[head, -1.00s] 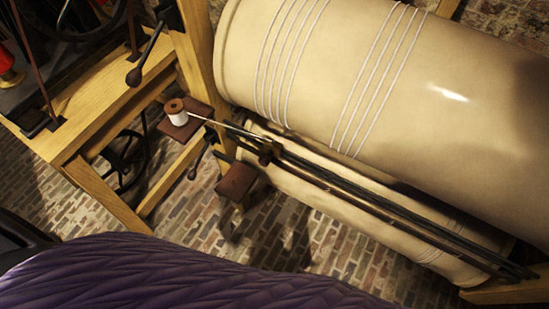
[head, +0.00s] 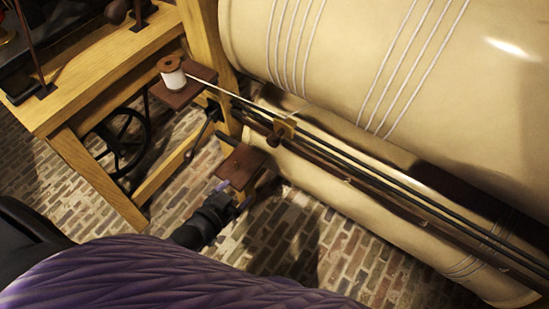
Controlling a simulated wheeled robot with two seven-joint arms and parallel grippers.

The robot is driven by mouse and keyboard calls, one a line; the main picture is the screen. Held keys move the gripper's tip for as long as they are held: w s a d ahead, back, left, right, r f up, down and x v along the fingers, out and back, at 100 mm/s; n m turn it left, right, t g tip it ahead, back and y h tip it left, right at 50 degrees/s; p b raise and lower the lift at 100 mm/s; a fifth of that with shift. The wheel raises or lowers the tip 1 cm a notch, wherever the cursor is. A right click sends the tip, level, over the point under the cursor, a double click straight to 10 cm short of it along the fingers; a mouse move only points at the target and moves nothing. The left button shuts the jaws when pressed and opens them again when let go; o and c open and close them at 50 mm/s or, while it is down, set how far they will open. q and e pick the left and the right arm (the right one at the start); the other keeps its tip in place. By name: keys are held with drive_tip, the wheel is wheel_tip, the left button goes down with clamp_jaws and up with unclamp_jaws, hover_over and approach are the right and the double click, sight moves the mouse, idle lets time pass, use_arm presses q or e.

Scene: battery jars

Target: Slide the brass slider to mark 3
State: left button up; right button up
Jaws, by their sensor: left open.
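The brass slider (head: 286,127) sits on the dark rails (head: 385,180) that run along the big cream drum. It is near their upper-left end, with a dark knob at its front. I cannot make out any numbered marks; small pale spots show along the rail, too small to read. My left gripper (head: 238,194) is open and empty, below and left of the slider and apart from it. It is just under a small brown wooden block (head: 242,165), which partly hides it. My right gripper is not in view.
A spool of white thread (head: 173,74) stands on a brown platform (head: 184,92), its thread running toward the slider. The cream drum (head: 340,45) fills the upper right. A wooden frame (head: 100,90) stands at left. Brick floor (head: 285,235) shows below the rails.

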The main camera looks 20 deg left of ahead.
sight(271, 144)
use_arm(q)
drive_tip(key=w+d+r+t+h+b, duration=0.1)
drive_tip(key=w, duration=0.3)
drive_tip(key=w+d+r+m+t+h+b, duration=0.1)
drive_tip(key=w+d+r+b, duration=0.1)
drive_tip(key=w, duration=0.2)
drive_tip(key=w+d+r+t+h+b, duration=0.1)
drive_tip(key=w+r+t, duration=0.1)
drive_tip(key=w, duration=0.3)
drive_tip(key=shift+d+r+b, duration=0.2)
drive_tip(key=shift+d+b, duration=0.05)
drive_tip(key=shift+b, duration=0.15)
drive_tip(key=shift+w+d, duration=0.15)
drive_tip(key=shift+w, duration=0.25)
drive_tip(key=c, duration=1.1)
clamp_jaws()
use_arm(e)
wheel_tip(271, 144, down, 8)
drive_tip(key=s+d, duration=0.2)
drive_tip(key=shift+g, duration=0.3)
